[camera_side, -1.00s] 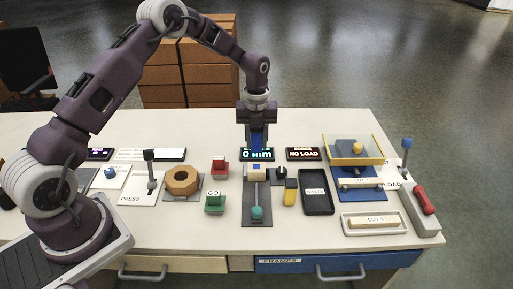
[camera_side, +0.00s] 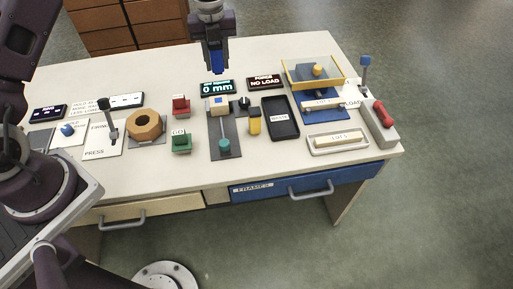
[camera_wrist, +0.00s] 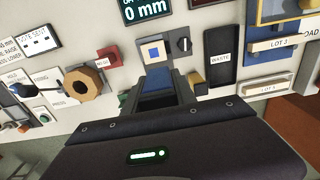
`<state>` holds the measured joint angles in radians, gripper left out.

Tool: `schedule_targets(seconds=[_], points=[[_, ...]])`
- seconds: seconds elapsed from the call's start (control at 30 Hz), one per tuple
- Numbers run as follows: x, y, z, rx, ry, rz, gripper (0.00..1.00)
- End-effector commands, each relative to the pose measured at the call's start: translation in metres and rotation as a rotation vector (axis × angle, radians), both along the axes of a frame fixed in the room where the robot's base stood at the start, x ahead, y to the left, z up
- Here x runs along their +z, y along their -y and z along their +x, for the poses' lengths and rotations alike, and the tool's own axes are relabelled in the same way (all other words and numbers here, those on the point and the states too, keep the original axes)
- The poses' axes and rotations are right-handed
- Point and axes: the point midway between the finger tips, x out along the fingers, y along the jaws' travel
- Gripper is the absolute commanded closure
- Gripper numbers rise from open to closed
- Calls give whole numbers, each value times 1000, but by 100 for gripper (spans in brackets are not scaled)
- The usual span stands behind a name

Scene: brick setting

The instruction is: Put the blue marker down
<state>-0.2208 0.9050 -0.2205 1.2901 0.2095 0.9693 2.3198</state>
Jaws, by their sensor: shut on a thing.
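The blue marker (camera_side: 216,61) is held upright between the jaws of my gripper (camera_side: 215,68). In the side view they hang over the back of the table, just above the 0 mm display in the picture. In the wrist view the blue marker (camera_wrist: 157,84) shows as a blue face between the dark fingers, and its far end is hard to make out. My gripper is shut on the marker. I cannot tell exactly how high its lower end is above the table.
Below stand the 0 mm display (camera_side: 218,87), a gauge plate (camera_side: 224,151) with a teal knob, and a yellow-and-black block (camera_side: 254,122). A black WASTE tray (camera_side: 281,131) and a yellow-rimmed fixture (camera_side: 313,84) lie right. An orange ring (camera_side: 145,126) sits left. White tabletop at the back is clear.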

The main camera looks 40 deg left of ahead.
Motion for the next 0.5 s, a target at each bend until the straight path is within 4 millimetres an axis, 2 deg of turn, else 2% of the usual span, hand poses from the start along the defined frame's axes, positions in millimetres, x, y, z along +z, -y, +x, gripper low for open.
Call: schedule_targets(seconds=[0.27,0.5], points=[[0,68,-13,-4,1,1,94],[0,138,-40,-4,1,1,94]])
